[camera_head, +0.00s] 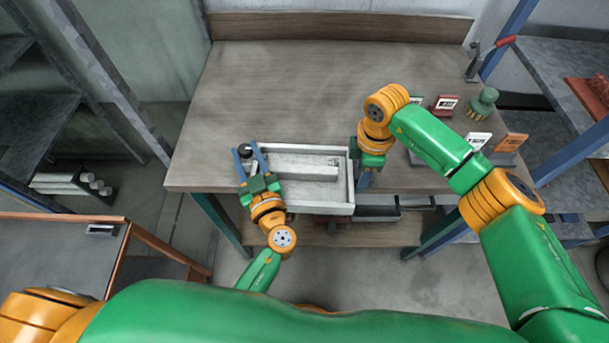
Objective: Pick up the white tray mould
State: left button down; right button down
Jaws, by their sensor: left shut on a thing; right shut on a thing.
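The white tray mould (307,207) is a shallow rectangular tray with a raised block inside, at the front edge of the wooden table in the head view. My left gripper (250,163) is at the tray's left side, its blue fingers shut on the left wall. My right gripper (363,172) is at the tray's right side, shut on the right wall; its fingers are partly hidden by my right wrist. I cannot tell whether the tray rests on the table or is raised slightly above it.
The wooden table (280,90) is clear behind the tray. Small cards (446,104) and a green brush-like item (482,102) stand at the right. A red-handled clamp (490,54) is at the back right corner. Shelves flank both sides; an orange-edged cart (70,245) is front left.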

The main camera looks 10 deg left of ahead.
pick_arm(q)
jog(key=shift+r, duration=0.1)
